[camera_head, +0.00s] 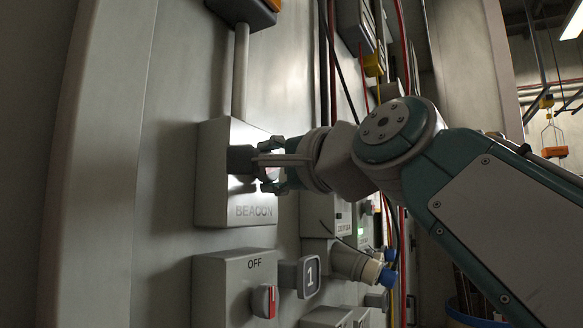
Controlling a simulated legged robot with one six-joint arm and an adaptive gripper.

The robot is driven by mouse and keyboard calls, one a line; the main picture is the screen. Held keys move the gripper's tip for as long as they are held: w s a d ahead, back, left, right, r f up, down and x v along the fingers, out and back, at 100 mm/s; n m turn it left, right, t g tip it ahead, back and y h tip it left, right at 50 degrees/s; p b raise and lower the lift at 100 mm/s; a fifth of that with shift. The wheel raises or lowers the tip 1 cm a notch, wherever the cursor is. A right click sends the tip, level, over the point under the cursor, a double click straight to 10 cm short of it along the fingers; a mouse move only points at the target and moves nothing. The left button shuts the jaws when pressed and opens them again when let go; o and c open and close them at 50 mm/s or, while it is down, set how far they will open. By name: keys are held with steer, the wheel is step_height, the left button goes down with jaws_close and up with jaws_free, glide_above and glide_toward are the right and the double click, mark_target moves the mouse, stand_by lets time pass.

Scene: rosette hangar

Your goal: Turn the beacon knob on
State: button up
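The beacon box (215,195) is a grey box on the wall panel, with "BEACON" lettered low on its face. My gripper (270,168) is at the face of this box, coming in from the right. Its fingers stand apart, one above and one below a small pale, pinkish piece, which looks like part of the beacon knob (272,173). The fingers hide most of the knob, so its turn position does not show. I cannot tell whether the fingers press on it. A dark patch, perhaps shadow, lies on the box left of the fingers.
Below is another grey box (222,290) marked "OFF" with a red-marked knob (264,301). A plate (309,276) marked "1" and a blue-ended connector (385,277) are beside it. A conduit (240,70) rises above the beacon box. Cables run down the panel behind my gripper.

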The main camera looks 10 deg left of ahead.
steer(key=shift+w+f+m+g+h, duration=0.15)
steer(key=shift+m+g+h, duration=0.15)
steer(key=shift+m, duration=0.65)
steer(key=shift+f+m+g+h, duration=0.1)
steer(key=shift+m+g+h, duration=0.2)
steer(key=shift+m, duration=0.65)
steer(key=o, duration=1.1)
steer(key=shift+o, duration=0.2)
steer(key=shift+r, duration=0.15)
steer(key=f+v, duration=0.1)
steer(key=v, duration=1.1)
steer(key=shift+r, duration=0.35)
